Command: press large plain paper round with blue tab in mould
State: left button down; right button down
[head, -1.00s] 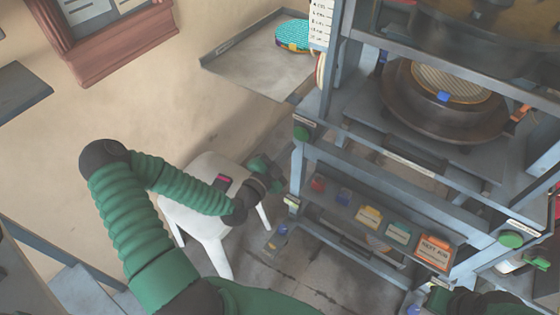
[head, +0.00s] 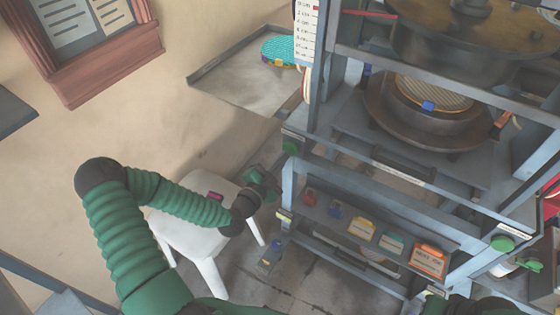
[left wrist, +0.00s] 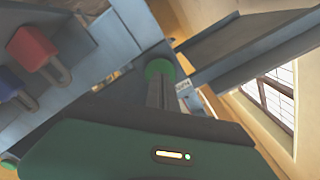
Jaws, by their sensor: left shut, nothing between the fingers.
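A tan, finely lined round (head: 440,88) with a blue tab (head: 429,106) lies in the dark round mould (head: 385,118) of the press. The tab points to the front. A dark round upper press part (head: 420,42) hangs above with a gap. My left gripper (head: 264,180) is shut and empty, below and left of the left green button (head: 290,147) on the press frame. In the left wrist view, the closed fingers (left wrist: 161,92) point at the green button (left wrist: 158,68); contact cannot be told. My right gripper (head: 437,296) is partly cut off at the bottom edge, its jaws unclear.
Another green button (head: 502,243) is at the frame's right. A white stool (head: 205,262) stands under my left arm. A side tray (head: 225,91) holds a teal round (head: 282,50).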

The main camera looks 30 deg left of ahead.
pick_arm(q)
jog(key=shift+w, duration=0.75)
jog(key=shift+s, duration=0.2)
pick_arm(e)
jog(key=shift+r, duration=0.15)
pick_arm(q)
jog(key=shift+d, duration=0.1)
pick_arm(e)
jog(key=n+t, duration=1.5)
jog(key=n, duration=0.3)
send_near(502, 247)
jog(key=w, duration=0.4)
jog(key=shift+w, duration=0.1)
